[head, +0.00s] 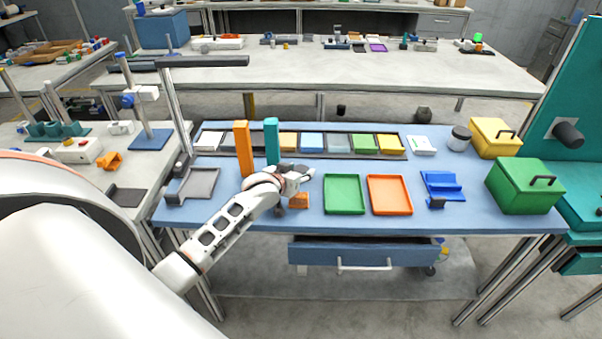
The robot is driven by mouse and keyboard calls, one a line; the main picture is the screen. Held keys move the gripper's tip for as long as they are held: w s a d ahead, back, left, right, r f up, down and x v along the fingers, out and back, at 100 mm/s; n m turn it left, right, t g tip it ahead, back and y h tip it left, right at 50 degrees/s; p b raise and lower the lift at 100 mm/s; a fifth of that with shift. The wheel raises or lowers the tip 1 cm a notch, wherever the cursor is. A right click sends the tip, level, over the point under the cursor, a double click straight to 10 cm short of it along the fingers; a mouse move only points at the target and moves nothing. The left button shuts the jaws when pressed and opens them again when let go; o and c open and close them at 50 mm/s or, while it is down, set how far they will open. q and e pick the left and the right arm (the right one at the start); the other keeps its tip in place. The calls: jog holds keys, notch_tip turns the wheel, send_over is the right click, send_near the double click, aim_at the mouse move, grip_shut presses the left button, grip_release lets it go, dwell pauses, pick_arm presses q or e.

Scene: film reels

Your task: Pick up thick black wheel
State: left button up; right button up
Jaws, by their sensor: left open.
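My left gripper (300,187) is over the blue workbench (330,215), left of the green tray. It is open, small in the view, and I see nothing held in it. A dark piece and an orange block (299,201) show just below it, partly covered by the gripper. I cannot pick out a thick black wheel with certainty. A thick black round piece (568,134) sticks out from the teal panel at the far right, well away from my gripper. My right gripper is not in view.
An orange upright block (243,150) and a teal one (272,142) stand close behind my left arm. A green tray (344,194), an orange tray (390,195) and a blue holder (441,187) lie to the right. A green box (523,187) stands at the right end.

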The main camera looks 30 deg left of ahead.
pick_arm(q)
jog(key=c, duration=0.8)
jog(key=shift+r, duration=0.15)
